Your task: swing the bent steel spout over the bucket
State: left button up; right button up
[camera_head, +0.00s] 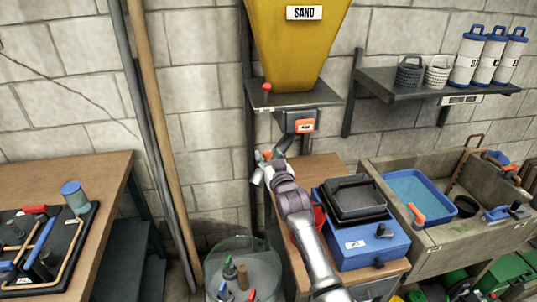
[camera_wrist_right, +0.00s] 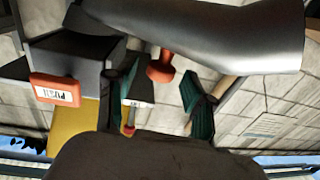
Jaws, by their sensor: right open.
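My right gripper (camera_head: 262,168) is at the end of my arm, below the sand hopper and left of the wooden bench. In the right wrist view my right gripper (camera_wrist_right: 163,92) is open, its two teal-padded fingers apart. A red-orange knob (camera_wrist_right: 160,66) shows beyond the gap between them. A thick grey steel tube (camera_wrist_right: 215,35), likely the spout, crosses the top of the wrist view. In the head view the spout is mostly hidden by my gripper. A red edge (camera_head: 318,217) beside my arm may be the bucket; my arm hides most of it. My left gripper is out of view.
The yellow sand hopper (camera_head: 293,50) hangs above, with an orange-labelled box (camera_head: 299,121) under it. A blue case (camera_head: 366,240) sits on the wooden bench (camera_head: 320,165). A stone sink (camera_head: 440,235) stands right, a clear bin (camera_head: 225,254) below left.

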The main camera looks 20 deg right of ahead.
jog(key=shift+w, duration=0.35)
grip_shut()
